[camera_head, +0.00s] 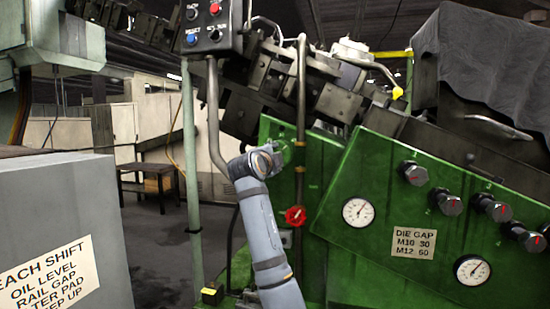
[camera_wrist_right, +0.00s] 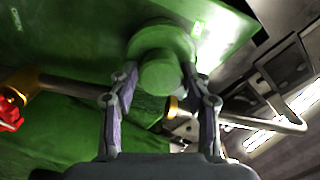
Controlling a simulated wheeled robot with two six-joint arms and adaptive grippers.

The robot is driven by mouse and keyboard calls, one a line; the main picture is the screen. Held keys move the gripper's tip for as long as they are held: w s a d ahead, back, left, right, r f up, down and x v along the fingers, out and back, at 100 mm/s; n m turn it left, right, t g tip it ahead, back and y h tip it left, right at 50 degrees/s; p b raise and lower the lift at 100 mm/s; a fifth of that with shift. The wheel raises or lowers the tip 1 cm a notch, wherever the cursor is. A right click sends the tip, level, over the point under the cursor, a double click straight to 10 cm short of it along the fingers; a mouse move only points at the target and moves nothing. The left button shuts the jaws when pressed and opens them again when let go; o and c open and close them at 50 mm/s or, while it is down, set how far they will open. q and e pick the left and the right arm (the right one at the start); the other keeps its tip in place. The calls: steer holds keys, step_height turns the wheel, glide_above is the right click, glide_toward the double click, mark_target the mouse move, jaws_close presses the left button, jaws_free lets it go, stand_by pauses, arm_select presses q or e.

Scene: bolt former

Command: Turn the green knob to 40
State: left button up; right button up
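The green knob (camera_wrist_right: 160,74) stands out from a round green collar on a green panel in the right wrist view. My right gripper (camera_wrist_right: 161,72) is open, with one finger on each side of the knob and the tips close to the collar. I cannot tell whether the tips touch. In the head view my right gripper (camera_head: 283,152) is at the green machine's left part, where my wrist hides most of the knob. The knob's setting is not readable. My left gripper is not in view.
A red valve handle (camera_head: 295,215) sits on a pipe just right of my right arm. A vertical pipe (camera_head: 301,100) runs close beside the gripper. Black knobs (camera_head: 446,202) and gauges (camera_head: 358,211) are on the panel at right. A grey cabinet (camera_head: 70,220) stands at left.

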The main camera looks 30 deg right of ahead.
steer(key=shift+o, duration=1.1)
steer(key=v, duration=1.2)
